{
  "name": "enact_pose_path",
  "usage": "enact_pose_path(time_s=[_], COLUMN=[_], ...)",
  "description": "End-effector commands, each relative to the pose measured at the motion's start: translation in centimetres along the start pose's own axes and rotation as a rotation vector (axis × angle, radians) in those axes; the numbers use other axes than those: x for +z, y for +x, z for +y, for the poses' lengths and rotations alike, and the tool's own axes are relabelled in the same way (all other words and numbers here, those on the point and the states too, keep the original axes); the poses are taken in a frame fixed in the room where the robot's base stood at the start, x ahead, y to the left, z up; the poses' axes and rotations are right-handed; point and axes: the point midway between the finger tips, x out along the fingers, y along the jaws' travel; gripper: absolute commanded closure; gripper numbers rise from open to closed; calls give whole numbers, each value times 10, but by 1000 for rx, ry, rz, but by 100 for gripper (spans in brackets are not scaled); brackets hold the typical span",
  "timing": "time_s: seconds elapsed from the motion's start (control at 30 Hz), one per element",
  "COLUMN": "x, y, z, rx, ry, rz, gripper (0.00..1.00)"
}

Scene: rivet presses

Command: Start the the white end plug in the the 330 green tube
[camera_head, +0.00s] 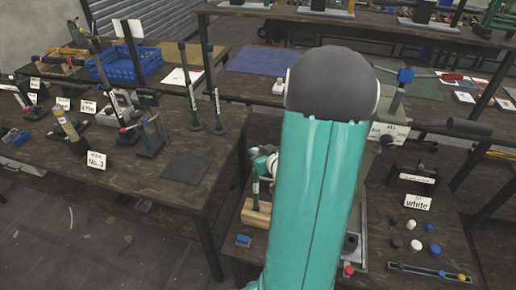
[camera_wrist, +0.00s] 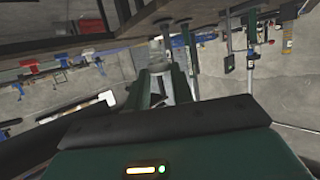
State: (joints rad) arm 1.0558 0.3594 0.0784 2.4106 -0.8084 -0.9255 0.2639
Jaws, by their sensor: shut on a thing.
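My teal arm fills the middle of the head view and hides my gripper there. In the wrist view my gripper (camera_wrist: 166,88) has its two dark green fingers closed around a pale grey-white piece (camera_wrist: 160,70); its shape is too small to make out. A dark green tube (camera_head: 256,188) with a pale mark stands upright at a wooden block (camera_head: 256,214), just left of my arm; its number is not readable. Two white plugs (camera_head: 416,245) lie on the right bench, below a card reading "white" (camera_head: 416,203).
Blue plugs (camera_head: 435,250) and black plugs (camera_head: 397,243) lie beside the white ones. A long tray (camera_head: 430,272) lies at the front. The left bench (camera_head: 140,185) holds tools, stands and a blue crate (camera_head: 125,65). A floor gap separates the benches.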

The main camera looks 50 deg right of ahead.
Motion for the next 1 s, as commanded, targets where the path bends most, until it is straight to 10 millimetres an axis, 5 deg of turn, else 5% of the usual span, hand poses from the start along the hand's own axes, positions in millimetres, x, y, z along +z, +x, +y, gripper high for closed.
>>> enact_pose_path(time_s=[0.43,1.0], x=[35,40], y=[16,18], z=[0,0], rx=[0,1], ry=[0,-1], rz=[-1,0], gripper=[98,98])
